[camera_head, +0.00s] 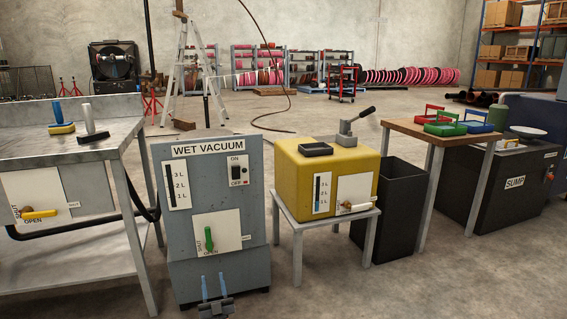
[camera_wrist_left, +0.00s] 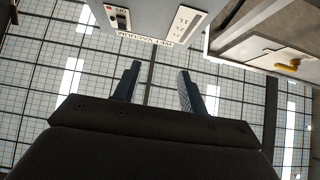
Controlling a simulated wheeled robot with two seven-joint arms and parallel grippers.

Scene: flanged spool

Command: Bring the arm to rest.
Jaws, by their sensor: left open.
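My left gripper (camera_head: 214,284) shows at the bottom of the head view, in front of the lower part of the grey wet vacuum cabinet (camera_head: 255,205). Its two blue fingers stand apart with nothing between them. In the left wrist view the gripper (camera_wrist_left: 159,72) is also open and empty. The wet vacuum's labelled front shows upside down at the top of that view (camera_wrist_left: 150,18). I cannot tell whether the fingers touch the cabinet. My right gripper shows in neither view.
A metal bench (camera_head: 75,137) with two brushes stands at left. A yellow tank (camera_head: 292,175) sits on a small stand right of the vacuum, beside a black bin (camera_head: 385,225). A wooden-topped table (camera_head: 408,129) and sump (camera_head: 490,200) stand at right. The front-right floor (camera_head: 430,285) is clear.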

